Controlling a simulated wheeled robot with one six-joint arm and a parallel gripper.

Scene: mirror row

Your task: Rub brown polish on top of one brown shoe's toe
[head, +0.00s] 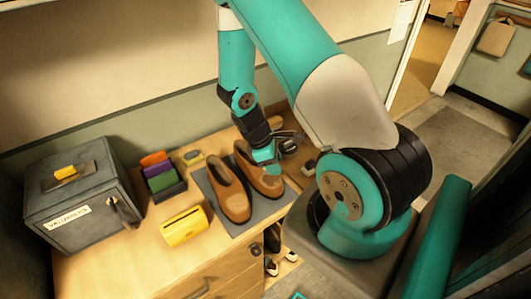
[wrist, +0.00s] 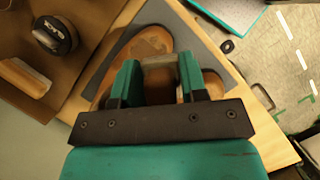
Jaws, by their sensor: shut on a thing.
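Two brown shoes lie side by side on a grey mat (head: 239,226) on the wooden table: the left shoe (head: 229,192) and the right shoe (head: 265,184). My gripper (head: 266,160) is low over the right shoe, in front of its upper part. In the wrist view my gripper (wrist: 160,80) is shut on a small tan block (wrist: 159,66) between its teal fingers. Parts of a brown shoe (wrist: 150,43) show behind and below it. I cannot tell whether the block touches the shoe. A round dark-lidded tin (wrist: 55,35) stands off the mat.
A wooden-backed brush (wrist: 25,77) lies near the tin. Bare wood (head: 130,265) is free at the front.

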